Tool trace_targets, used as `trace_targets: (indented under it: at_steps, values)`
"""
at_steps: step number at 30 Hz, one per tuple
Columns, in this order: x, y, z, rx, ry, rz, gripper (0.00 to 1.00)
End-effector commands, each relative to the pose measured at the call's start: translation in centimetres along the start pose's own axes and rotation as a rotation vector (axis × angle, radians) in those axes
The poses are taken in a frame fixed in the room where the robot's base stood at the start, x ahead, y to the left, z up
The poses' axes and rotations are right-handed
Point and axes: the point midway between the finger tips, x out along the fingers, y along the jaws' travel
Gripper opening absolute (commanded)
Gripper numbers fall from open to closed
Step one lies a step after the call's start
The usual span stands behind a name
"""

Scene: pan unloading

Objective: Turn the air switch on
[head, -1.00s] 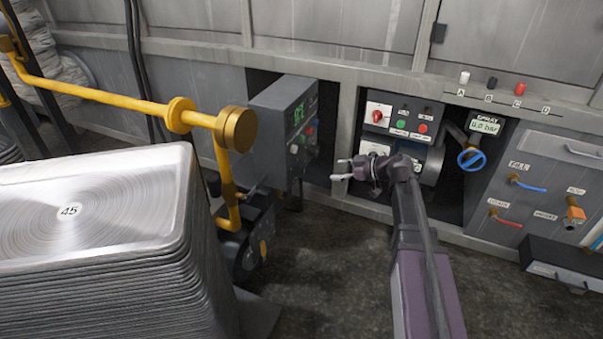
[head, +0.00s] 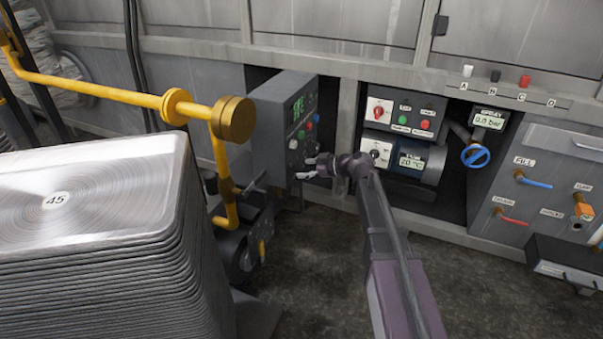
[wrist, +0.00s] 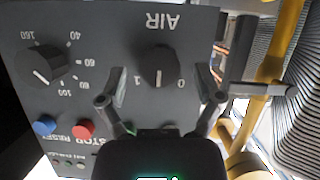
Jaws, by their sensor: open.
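The air switch (wrist: 160,66) is a dark round knob under the upside-down label AIR in the wrist view. Its white mark points down in the picture, between the 1 on the left and the 0 on the right. It sits on the face of a grey control box (head: 268,122) with a green display. My gripper (wrist: 160,80) is open, one finger on each side of the knob in the picture. I cannot tell whether the fingers touch it. In the head view my gripper (head: 305,168) is at the low front of the box, hiding part of it.
Another dial (wrist: 45,65), a blue button (wrist: 45,125) and a red button (wrist: 83,129) share the panel. A yellow pipe (head: 130,98) runs left of the box. A tall stack of metal pans (head: 110,270) stands at left. A panel with a red switch (head: 378,112) is at right.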

Motion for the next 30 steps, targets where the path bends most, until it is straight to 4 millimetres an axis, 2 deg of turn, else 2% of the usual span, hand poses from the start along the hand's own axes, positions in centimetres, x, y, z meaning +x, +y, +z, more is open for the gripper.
trace_targets:
  at_steps: [6, 17, 20, 25, 26, 30]
  values:
    - [1.6, 0.0, 0.0, 0.000, 0.000, 0.000, 0.84]
    - [1.8, 0.0, -0.1, 0.000, 0.000, 0.000, 0.84]
    - [1.8, 0.0, -0.1, 0.000, 0.000, 0.000, 0.58]
    - [1.8, -0.1, -0.1, 0.000, 0.000, 0.000, 0.07]
    - [1.8, -0.1, -0.1, 0.000, 0.000, 0.000, 0.02]
    - [1.8, -0.1, -0.1, 0.001, 0.000, -0.001, 0.02]
